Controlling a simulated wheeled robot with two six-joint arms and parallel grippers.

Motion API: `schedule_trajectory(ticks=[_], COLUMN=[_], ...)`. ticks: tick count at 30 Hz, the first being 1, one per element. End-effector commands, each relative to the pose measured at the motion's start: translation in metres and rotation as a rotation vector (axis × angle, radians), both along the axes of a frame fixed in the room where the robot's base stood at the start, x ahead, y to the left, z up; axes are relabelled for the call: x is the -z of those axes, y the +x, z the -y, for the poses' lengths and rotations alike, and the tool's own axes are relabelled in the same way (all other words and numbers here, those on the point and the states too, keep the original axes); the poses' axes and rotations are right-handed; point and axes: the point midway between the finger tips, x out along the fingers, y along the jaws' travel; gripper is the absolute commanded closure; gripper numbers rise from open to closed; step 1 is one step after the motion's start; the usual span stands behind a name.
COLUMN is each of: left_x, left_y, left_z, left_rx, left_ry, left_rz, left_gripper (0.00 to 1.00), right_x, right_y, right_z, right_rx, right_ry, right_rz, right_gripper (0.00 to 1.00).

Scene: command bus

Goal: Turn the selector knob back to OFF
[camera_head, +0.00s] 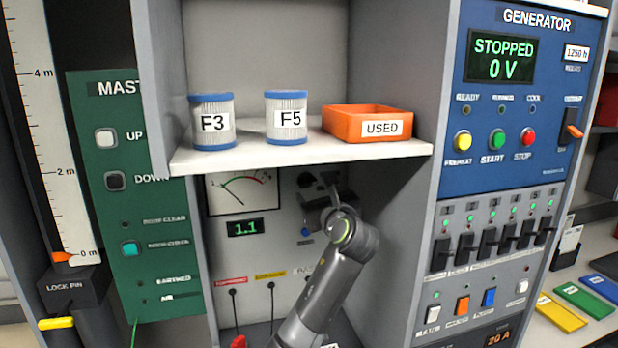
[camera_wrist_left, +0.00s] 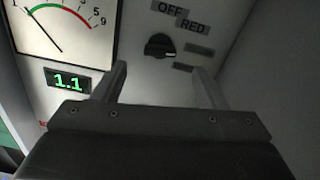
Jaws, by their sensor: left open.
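The selector knob (camera_wrist_left: 160,46) is a black round knob on the pale panel, seen in the left wrist view. Its white mark points right and slightly down, away from the OFF label (camera_wrist_left: 170,8) above it and below the RED label (camera_wrist_left: 193,27). Two more labels beside it are too dark to read. My left gripper (camera_wrist_left: 159,72) is open and empty, its two fingers apart on either side below the knob in that picture. In the head view my left gripper (camera_head: 322,196) is in the recess under the shelf, close to the knob (camera_head: 306,180), which it partly crowds. My right gripper is not in view.
A gauge (camera_head: 243,191) and a 1.1 display (camera_head: 245,227) are left of the knob. A shelf (camera_head: 300,152) overhangs it, holding filters F3 (camera_head: 212,122) and F5 (camera_head: 286,118) and an orange USED bin (camera_head: 367,124). A side wall (camera_head: 398,220) stands right. Cables with plugs hang below.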

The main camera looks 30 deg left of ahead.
Motion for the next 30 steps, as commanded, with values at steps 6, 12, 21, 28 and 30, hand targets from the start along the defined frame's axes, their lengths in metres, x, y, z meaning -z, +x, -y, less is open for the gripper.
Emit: schedule_trajectory(ticks=[6,12,21,28,30], left_x=[-0.003,-0.002,0.000,0.000,0.000], left_y=[0.028,0.045,0.053,0.053,0.053], left_z=[-0.033,-0.052,-0.061,-0.061,-0.061], left_rx=[-0.001,0.000,0.002,0.002,0.001], left_ry=[0.002,0.001,-0.001,-0.001,-0.001], left_rz=[-0.002,-0.001,0.000,0.000,0.000], left_gripper=[0.35,0.35,0.35,0.38,0.48], right_x=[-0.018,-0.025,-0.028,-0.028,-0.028], right_y=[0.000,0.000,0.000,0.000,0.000], right_z=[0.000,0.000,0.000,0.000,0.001], right_rx=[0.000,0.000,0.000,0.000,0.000], right_ry=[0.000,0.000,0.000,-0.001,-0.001], right_rz=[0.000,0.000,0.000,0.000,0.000], right_gripper=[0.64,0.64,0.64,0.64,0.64])
